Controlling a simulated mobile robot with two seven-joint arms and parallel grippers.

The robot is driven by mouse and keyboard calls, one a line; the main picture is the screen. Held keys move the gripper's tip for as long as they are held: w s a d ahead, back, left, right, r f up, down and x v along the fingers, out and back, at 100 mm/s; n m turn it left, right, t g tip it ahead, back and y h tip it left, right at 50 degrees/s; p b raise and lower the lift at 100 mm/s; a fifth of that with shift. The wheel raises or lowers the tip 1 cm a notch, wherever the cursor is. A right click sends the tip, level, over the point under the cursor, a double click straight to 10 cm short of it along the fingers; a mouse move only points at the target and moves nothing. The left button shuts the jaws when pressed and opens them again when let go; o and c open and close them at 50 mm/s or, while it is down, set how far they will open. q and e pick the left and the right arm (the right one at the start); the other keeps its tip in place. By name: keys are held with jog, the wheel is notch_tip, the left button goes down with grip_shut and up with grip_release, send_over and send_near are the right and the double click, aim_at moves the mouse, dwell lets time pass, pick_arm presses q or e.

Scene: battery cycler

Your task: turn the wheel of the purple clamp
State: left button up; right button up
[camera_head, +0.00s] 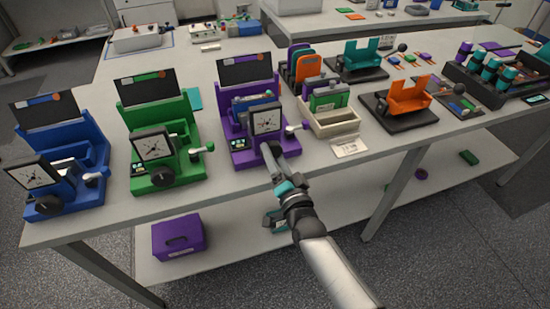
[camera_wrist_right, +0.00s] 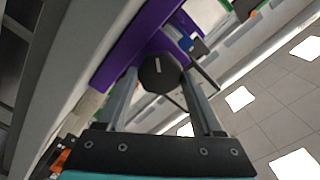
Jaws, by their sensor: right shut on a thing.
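The purple clamp (camera_head: 241,161) stands near the front edge of the table in the head view, with a dark screen at its back and a square white dial on its front. Its dark faceted wheel (camera_wrist_right: 160,72) sits between the two fingers in the right wrist view. My right gripper (camera_head: 271,154) reaches up from the lower right to the clamp's front, below the dial, and is shut on the wheel. In the head view the gripper mostly hides the wheel. A side lever with a pale knob (camera_head: 291,130) sticks out at the clamp's right. My left gripper is not in view.
A green clamp (camera_head: 190,165) and a blue clamp (camera_head: 80,200) stand to the left. A beige bin (camera_head: 333,128) with upright cases and a small label card (camera_head: 350,147) are at the right. A purple box (camera_head: 178,235) sits on the lower shelf.

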jog(key=m+b, duration=0.1)
jog(key=m, duration=0.3)
jog(key=shift+m, duration=0.3)
dwell(0.3)
jog(key=o, duration=1.4)
jog(key=shift+c, duration=0.2)
jog(key=p+v, duration=0.1)
jog(key=v, duration=1.4)
